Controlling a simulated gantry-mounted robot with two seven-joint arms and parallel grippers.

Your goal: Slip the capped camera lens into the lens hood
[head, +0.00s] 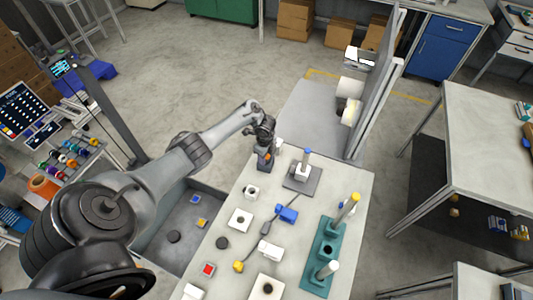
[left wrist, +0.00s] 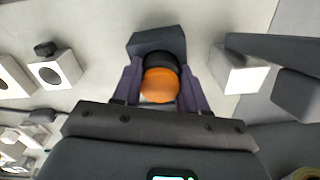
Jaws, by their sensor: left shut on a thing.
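My left gripper (left wrist: 160,88) is shut on a black cylinder with an orange end, which looks like the capped camera lens (left wrist: 160,84). The orange end faces the wrist camera. In the head view my left gripper (head: 265,150) is at the far left edge of the table, by a dark block (head: 264,164). The dark block also shows in the left wrist view (left wrist: 150,40), right behind the lens. It may be the lens hood, but its opening is hidden. I cannot tell whether the lens is inside it or in front. My right gripper is not in view.
White blocks with dark holes (head: 239,219) stand near the left edge of the table (head: 330,190). A grey base with a blue-topped post (head: 301,176) is just right of the gripper. A blue part (head: 287,213) lies mid-table, and a teal board with posts (head: 322,248) stands at right.

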